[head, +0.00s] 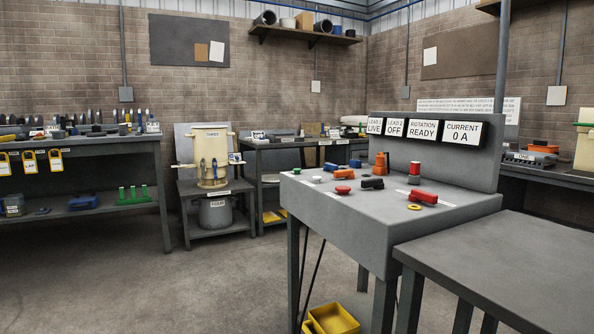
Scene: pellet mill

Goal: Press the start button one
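A grey control console (345,219) stands right of centre, with several buttons and handles on its sloped top. These include a red mushroom-shaped button (343,190), a small pale button (316,180), a black knob (372,184) and a red handle (423,197). I cannot tell which of them is start button one; labels on the top are too small to read. The console's sign panels (423,130) read LEAD 1 LIVE, LEAD 2 OFF, ROTATION READY and CURRENT 0 A. Neither of my grippers is in view.
A bare grey table (510,265) stands at front right, close against the console. A yellow bin (332,318) sits on the floor below the console. A loaded workbench (90,145) is at left, and a stand with a brass-coloured vessel (212,160) is behind. The floor at front left is clear.

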